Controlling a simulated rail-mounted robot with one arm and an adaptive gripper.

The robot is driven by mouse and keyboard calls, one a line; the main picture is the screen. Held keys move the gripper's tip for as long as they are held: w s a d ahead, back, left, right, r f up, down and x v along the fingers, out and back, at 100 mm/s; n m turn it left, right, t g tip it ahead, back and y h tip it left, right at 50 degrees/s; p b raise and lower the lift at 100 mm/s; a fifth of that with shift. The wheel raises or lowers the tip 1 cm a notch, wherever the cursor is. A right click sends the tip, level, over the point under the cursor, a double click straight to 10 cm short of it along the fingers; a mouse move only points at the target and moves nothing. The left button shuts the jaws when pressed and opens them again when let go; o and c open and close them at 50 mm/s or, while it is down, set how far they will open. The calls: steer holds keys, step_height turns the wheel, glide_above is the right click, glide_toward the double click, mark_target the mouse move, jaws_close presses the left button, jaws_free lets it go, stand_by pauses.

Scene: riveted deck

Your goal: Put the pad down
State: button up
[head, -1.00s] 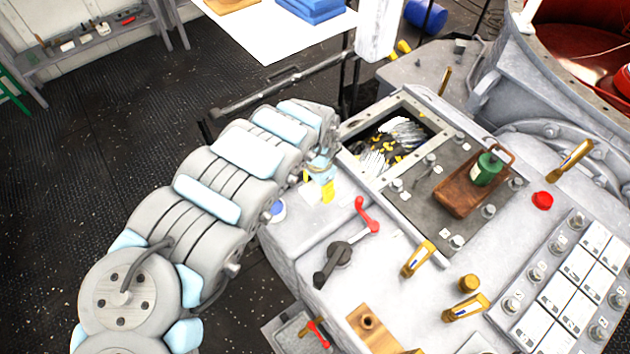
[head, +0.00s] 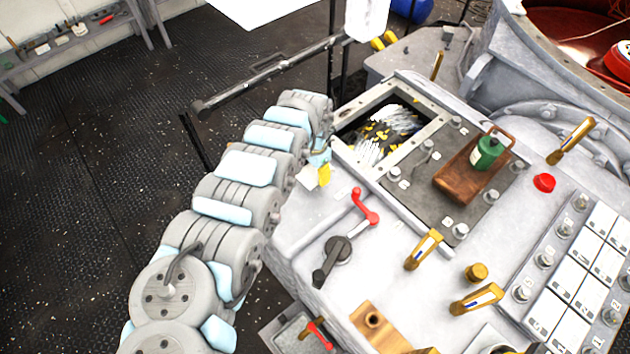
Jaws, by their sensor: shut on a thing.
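My gripper (head: 319,167) is at the far end of my arm, low over the left edge of the grey console (head: 300,222), just left of the square opening. It is small and partly hidden by my arm. It is shut on a small pale piece (head: 307,178), which seems to be the pad. A yellow piece (head: 324,174) shows right beside it; I cannot tell whether it is part of the pad or of the gripper. I cannot tell whether the pad touches the console top.
The open hatch (head: 350,150) holds feather-like white and yellow bits. A red-knobbed crank (head: 365,207) stands close in front of the gripper. A green canister (head: 489,153) sits on a wooden tray (head: 450,184). Brass handles (head: 424,249) rise to the right.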

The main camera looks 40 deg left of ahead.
mark_target(315, 178)
steer(key=shift+w+a+f+b, duration=0.2)
steer(key=shift+w+f+b, duration=0.05)
steer(key=shift+f+b, duration=0.2)
steer(key=shift+w+a+f+b, duration=0.15)
steer(key=shift+f+b, duration=0.35)
steer(key=shift+b, duration=0.3)
step_height(315, 178, down, 3)
steer(key=b, duration=0.2)
steer(key=shift+r+b, duration=0.15)
steer(key=shift+b, duration=0.15)
steer(key=shift+r, duration=0.1)
steer(key=o, duration=0.9)
